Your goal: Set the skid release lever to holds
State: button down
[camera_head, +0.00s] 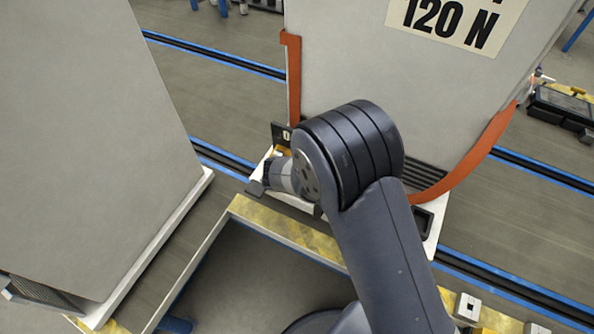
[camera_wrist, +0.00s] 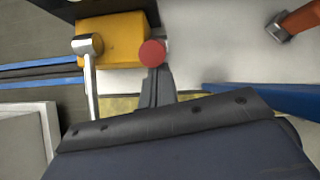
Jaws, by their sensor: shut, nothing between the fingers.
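In the wrist view a yellow block (camera_wrist: 115,38) has a round red knob (camera_wrist: 152,53) at its right end. A silver rod with a thick round head (camera_wrist: 88,46) stands at its left side and runs down the picture. I cannot tell which of these is the skid release lever, nor its setting. My gripper (camera_wrist: 157,76) is shut and empty, its dark fingers just below the red knob; whether they touch it is unclear. In the head view my gripper (camera_head: 257,187) is beside the large grey cabinet's lower left corner, and my arm hides most of the lever area.
The grey cabinet (camera_head: 350,70) bears a "120 N" sign (camera_head: 445,18) and orange-red strips (camera_head: 293,75). Another pale cabinet (camera_head: 90,130) stands at left. A yellow-marked edge (camera_head: 285,233) runs in front. Blue-lined dark tracks (camera_head: 220,60) cross the floor.

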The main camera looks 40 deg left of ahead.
jog(key=shift+w+a+r+p, duration=0.2)
jog(key=shift+w+r+p, duration=0.3)
jog(key=shift+p, duration=0.25)
jog(key=shift+f, duration=0.1)
